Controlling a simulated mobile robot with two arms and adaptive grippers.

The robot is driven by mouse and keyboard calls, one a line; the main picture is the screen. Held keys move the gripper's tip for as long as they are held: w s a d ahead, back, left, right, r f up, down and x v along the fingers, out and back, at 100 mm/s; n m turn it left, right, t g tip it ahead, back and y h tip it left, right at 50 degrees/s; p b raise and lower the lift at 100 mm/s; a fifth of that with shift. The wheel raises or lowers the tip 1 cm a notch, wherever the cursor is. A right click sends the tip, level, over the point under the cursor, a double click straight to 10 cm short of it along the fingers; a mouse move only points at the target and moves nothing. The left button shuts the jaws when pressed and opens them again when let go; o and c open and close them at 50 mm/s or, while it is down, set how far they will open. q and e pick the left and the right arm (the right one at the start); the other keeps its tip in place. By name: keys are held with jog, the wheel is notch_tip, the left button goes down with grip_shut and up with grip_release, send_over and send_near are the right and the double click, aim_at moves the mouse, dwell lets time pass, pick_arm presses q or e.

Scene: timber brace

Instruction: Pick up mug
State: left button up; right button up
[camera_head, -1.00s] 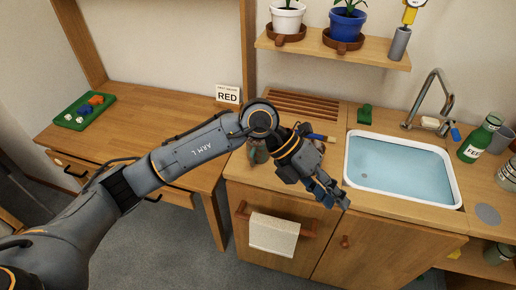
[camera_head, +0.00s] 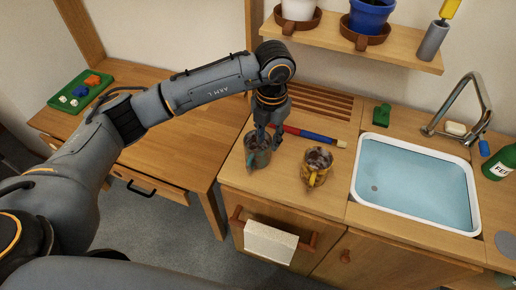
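A grey-teal mug (camera_head: 257,158) stands upright on the wooden counter, left of a yellow-brown mug (camera_head: 316,168) with a yellow handle. Both mugs look dark inside. My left gripper (camera_head: 269,145) points down at the right side of the grey-teal mug, its fingers spread apart around the rim area. It covers part of that mug, and I cannot tell whether a finger touches it. My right gripper is out of view.
A red and blue stick-like tool (camera_head: 312,136) lies behind the mugs, near a slatted wooden rack (camera_head: 315,103). The water-filled sink (camera_head: 415,185) is to the right, with a green object (camera_head: 381,115) by its back corner. A shelf (camera_head: 390,48) with potted plants hangs above.

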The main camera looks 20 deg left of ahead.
aim_at(267, 149)
pick_arm(q)
jog(key=f, duration=0.3)
jog(key=f+p, duration=0.1)
jog(key=f, duration=0.2)
jog(key=shift+w+a+f, duration=0.1)
jog(key=shift+w, duration=0.1)
jog(key=shift+w+f+p, duration=0.2)
jog(key=shift+f+p, duration=0.25)
jog(key=shift+f, duration=1.3)
grip_shut()
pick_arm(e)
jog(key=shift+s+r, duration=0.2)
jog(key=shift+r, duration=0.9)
